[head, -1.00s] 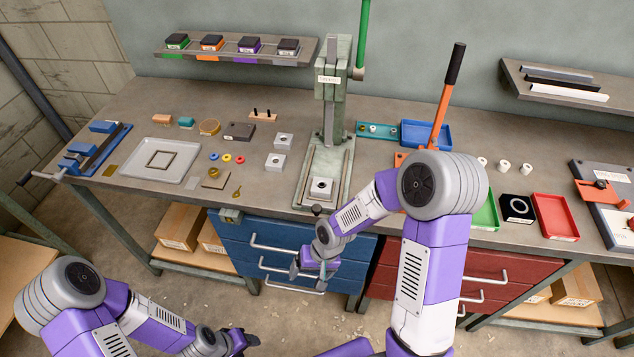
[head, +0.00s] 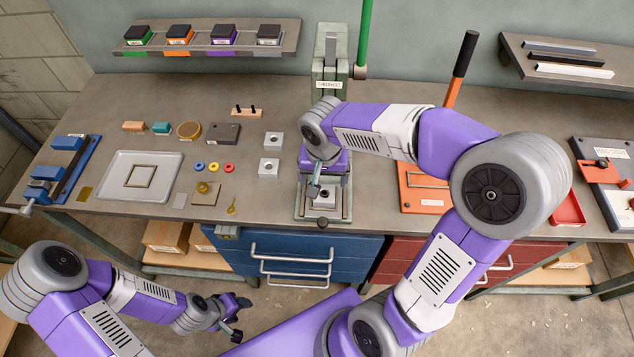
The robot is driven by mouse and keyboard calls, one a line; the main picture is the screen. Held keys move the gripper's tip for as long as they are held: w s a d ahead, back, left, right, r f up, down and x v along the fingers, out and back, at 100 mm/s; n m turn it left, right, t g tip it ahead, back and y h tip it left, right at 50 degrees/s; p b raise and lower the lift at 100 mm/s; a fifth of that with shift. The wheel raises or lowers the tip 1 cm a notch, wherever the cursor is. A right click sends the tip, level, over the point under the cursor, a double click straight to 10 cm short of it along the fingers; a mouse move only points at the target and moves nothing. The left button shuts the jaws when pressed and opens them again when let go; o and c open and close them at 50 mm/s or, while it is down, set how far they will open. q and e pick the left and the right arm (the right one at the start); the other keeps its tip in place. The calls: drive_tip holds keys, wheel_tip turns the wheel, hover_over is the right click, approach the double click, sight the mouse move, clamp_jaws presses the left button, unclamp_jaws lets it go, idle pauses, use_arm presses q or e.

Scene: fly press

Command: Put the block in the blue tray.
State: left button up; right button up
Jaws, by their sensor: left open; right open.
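A pale metal block (head: 324,199) with a dark hole in its top sits on the bed of the fly press (head: 301,211). My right gripper (head: 316,189) is over the press bed, close to the block, and partly covers it. It is open; I cannot tell whether a finger touches the block. My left gripper (head: 238,318) is open and empty, low in front of the bench. The blue tray is hidden behind my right arm.
Two similar pale blocks (head: 273,139) (head: 269,167) stand left of the press. A grey tray (head: 118,186) and small parts lie further left. The green press lever (head: 364,35) rises beside the column. An orange fixture (head: 421,199) with a black-gripped lever is at right.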

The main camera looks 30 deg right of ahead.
sight(324, 193)
drive_tip(key=f, duration=0.2)
drive_tip(key=f+b, duration=0.1)
drive_tip(key=f, duration=0.3)
drive_tip(key=shift+d+f, duration=0.25)
drive_tip(key=shift+f, duration=0.05)
drive_tip(key=shift+s, duration=0.1)
drive_tip(key=shift+r, duration=0.15)
drive_tip(key=c, duration=1.4)
